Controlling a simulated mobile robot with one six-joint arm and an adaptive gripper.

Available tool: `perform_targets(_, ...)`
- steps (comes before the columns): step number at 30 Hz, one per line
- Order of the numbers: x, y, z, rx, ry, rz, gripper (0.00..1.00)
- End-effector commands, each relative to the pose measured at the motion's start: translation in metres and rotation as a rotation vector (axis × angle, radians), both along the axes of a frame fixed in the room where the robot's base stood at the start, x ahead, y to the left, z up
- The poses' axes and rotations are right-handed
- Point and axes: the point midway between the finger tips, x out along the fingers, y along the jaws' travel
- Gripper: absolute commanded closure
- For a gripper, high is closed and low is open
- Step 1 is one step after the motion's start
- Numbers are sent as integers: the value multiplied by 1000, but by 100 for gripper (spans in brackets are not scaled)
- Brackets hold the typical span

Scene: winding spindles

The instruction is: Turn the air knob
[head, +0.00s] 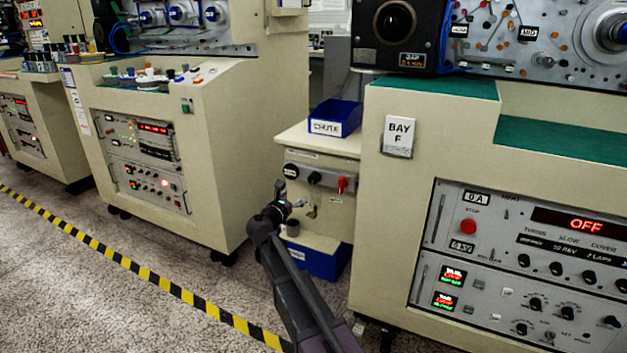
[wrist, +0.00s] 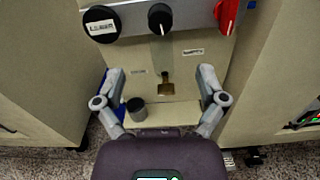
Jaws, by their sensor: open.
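A small cream cabinet carries a grey panel with a black knob (head: 314,178). In the wrist view the black knob (wrist: 161,18) has a white pointer line, roughly upright. Which control is the air knob cannot be read. A round black piece with a white label (wrist: 101,24) is left of it, and a red handle (wrist: 228,14) is right. My gripper (head: 291,195) is in front of the cabinet. In the wrist view my gripper (wrist: 162,78) has its fingers spread, with nothing between them, below the black knob and apart from it.
A brass piece (wrist: 167,86) is on the cabinet front below the knob. A dark cup (wrist: 137,109) stands on the ledge. A blue CHUTE bin (head: 335,118) sits on top, and another blue bin (head: 318,262) is below. The BAY F machine (head: 400,200) and another machine (head: 235,150) flank the cabinet.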

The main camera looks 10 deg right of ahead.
Motion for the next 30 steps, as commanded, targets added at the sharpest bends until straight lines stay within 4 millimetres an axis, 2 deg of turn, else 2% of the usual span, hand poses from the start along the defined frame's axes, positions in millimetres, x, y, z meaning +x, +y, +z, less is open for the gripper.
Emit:
perform_targets(8,22,-16,0,1,0,-4,10)
perform_targets(21,76,-55,0,1,0,-3,10)
perform_targets(30,103,-75,0,1,0,-2,10)
